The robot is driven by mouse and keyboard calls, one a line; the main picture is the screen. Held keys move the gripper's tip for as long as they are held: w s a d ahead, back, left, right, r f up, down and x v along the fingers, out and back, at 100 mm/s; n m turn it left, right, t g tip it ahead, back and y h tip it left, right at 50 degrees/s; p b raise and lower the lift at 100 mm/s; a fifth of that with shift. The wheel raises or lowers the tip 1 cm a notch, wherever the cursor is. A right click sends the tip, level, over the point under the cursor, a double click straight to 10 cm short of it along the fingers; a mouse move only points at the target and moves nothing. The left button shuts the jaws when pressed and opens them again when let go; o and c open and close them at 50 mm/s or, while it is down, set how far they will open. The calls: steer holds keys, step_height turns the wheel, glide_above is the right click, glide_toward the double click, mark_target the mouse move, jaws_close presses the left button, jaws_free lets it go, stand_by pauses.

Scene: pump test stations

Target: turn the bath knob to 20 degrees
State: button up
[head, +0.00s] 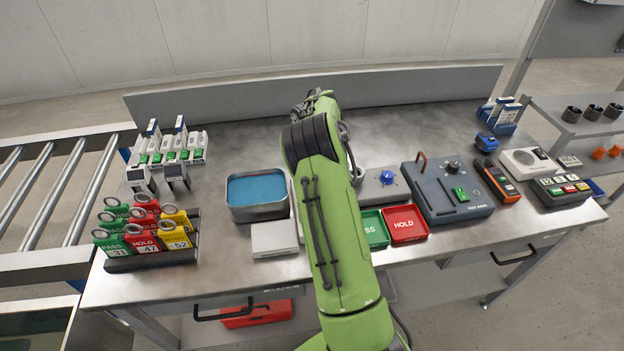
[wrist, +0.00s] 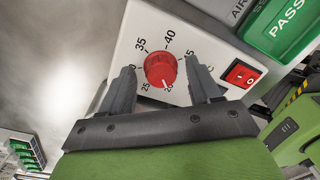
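The bath knob (wrist: 160,69) is a round red knob on a white panel (wrist: 130,45), in the wrist view. Printed numbers such as 25, 35 and 40 ring it. A white mark on the knob's lower edge points down, close to a partly covered number that I cannot read surely. My gripper (wrist: 162,86) is open, with one dark finger to each side of the knob and gaps between them. Whether the fingertips reach down beside the knob is unclear. The water bath (head: 257,211) stands left of my arm.
A red rocker switch (wrist: 240,74) sits right of the knob. A green PASS tray (head: 372,228) and a red HOLD tray (head: 405,224) lie right of my arm. A box with a blue knob (head: 387,177) stands behind them. Tags on a rack (head: 150,262) stand left.

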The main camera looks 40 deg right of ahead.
step_height(320, 180, up, 16)
steer(key=p, duration=0.5)
steer(key=shift+w+f+p, duration=0.15)
steer(key=shift+w+p, duration=0.2)
steer(key=shift+w, duration=0.05)
